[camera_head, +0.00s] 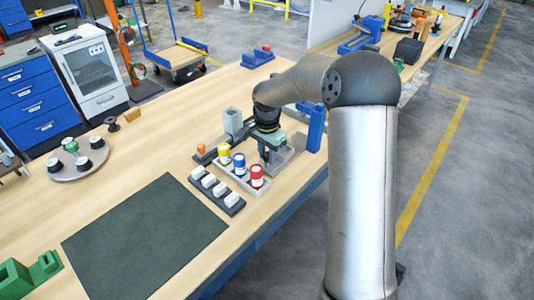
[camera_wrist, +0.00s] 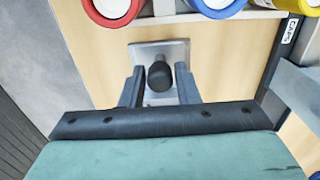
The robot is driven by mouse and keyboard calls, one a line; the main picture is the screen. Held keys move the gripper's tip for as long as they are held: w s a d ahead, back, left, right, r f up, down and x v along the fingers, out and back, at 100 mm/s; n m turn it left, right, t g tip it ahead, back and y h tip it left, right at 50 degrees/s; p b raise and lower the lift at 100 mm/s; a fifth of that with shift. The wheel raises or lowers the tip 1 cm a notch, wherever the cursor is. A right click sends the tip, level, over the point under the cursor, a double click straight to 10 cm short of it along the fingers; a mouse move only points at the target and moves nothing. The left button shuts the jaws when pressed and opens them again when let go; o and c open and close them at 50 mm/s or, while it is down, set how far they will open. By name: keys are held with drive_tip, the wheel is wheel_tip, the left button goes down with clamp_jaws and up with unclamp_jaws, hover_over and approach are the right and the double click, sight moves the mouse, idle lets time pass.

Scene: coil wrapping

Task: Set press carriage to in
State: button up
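A blue upright frame (camera_head: 315,128), which looks like the press, stands near the right edge of the bench with a grey base (camera_head: 290,158) beside it. My gripper (camera_head: 268,156) is low over this base, behind the colored cans. In the wrist view, a black knob (camera_wrist: 159,76) stands on a light grey square plate (camera_wrist: 150,52), which looks like the carriage. My gripper's two fingers (camera_wrist: 159,88) are apart, one on each side of the knob, with visible gaps. They do not appear to touch it. The blue frame is not clearly seen in the wrist view.
A tray (camera_head: 243,184) with yellow, blue and red cans stands close to my gripper. A dark rack (camera_head: 234,209) of white blocks is in front of it. A grey block (camera_head: 233,121) stands behind. The dark green mat (camera_head: 145,237) is clear.

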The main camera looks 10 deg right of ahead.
clamp_jaws()
hover_over(287, 151)
drive_tip(key=shift+w+d+r, duration=0.1)
drive_tip(key=shift+w+d, duration=0.05)
drive_tip(key=shift+w, duration=0.3)
drive_tip(key=o, duration=0.5)
unclamp_jaws()
drive_tip(key=shift+d, duration=0.1)
wheel_tip(287, 151, up, 17)
drive_tip(key=shift+r+b, duration=0.2)
drive_tip(key=shift+b, duration=0.25)
